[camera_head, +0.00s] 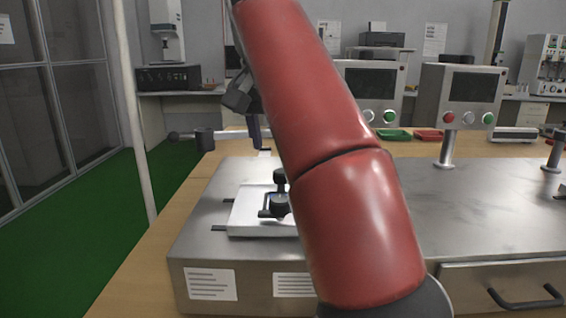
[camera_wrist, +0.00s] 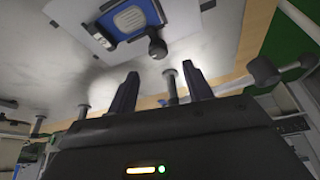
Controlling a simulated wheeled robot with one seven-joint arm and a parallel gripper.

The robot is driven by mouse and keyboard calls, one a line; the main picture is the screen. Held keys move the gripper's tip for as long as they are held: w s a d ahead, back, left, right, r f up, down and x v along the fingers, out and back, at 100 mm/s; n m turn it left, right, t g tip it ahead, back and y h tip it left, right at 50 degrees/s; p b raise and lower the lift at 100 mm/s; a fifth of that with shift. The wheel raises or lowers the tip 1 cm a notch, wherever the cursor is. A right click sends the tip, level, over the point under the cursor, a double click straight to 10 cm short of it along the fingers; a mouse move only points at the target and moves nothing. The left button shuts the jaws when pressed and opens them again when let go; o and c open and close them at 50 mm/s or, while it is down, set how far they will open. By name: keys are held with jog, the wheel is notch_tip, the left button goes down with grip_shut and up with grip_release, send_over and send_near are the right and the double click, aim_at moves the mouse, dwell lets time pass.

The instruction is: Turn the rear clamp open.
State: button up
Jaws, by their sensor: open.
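The white fixture plate (camera_head: 250,212) sits on the metal bench top, partly hidden by my red arm. Two black clamps stand on it: the rear clamp (camera_head: 280,179) and the front clamp (camera_head: 278,206). In the wrist view the fixture (camera_wrist: 98,18) is at the top with a blue part (camera_wrist: 129,18). A black clamp knob (camera_wrist: 156,46) at its edge is probably the rear clamp. My gripper (camera_wrist: 160,86) is open, its two dark fingers apart and clear of the knob. In the head view my gripper (camera_head: 260,147) hangs beyond the fixture, partly behind my arm.
Two monitor boxes (camera_head: 462,97), a green tray (camera_head: 394,134) and a red tray (camera_head: 428,134) are behind.

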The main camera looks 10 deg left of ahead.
aim_at(282, 171)
jog(key=shift+x, duration=3.4)
jog(key=shift+d, duration=0.1)
jog(key=shift+c, duration=0.4)
jog(key=shift+s, duration=0.1)
jog(key=c, duration=0.9)
